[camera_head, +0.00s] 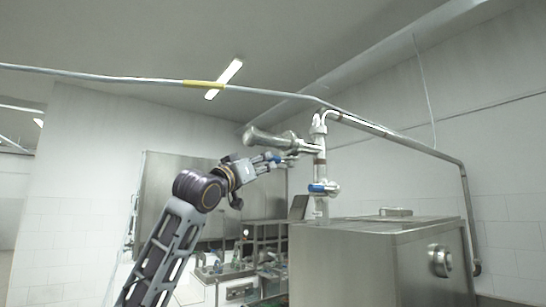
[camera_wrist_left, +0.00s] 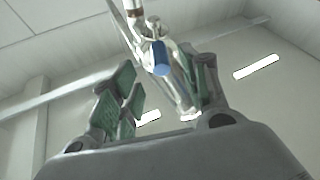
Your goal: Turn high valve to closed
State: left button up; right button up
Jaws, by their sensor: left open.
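The high valve sits on the steel pipework above the tank. Its blue handle (camera_head: 273,157) shows at the tips of my left gripper (camera_head: 268,162), which is raised beside it from the left. In the left wrist view the blue handle end (camera_wrist_left: 160,58) shows ahead, in the gap between the open green-padded fingers of my left gripper (camera_wrist_left: 150,90), nearer the right finger. I cannot tell whether any finger touches it. The fingers partly hide the valve in the head view. My right gripper is not in view.
A lower valve with a blue handle (camera_head: 323,187) is on the vertical pipe. A wide horizontal metal cylinder (camera_head: 265,139) lies just above my gripper. The steel tank (camera_head: 350,260) stands below right. A long pipe (camera_head: 270,92) crosses overhead. Free space lies left of the arm.

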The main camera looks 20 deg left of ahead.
aim_at(268, 161)
pick_arm(q)
jog(key=shift+p+x, duration=1.6)
jog(key=shift+x, duration=2.45)
jog(key=shift+r, duration=0.1)
jog(key=shift+c, duration=0.2)
grip_shut()
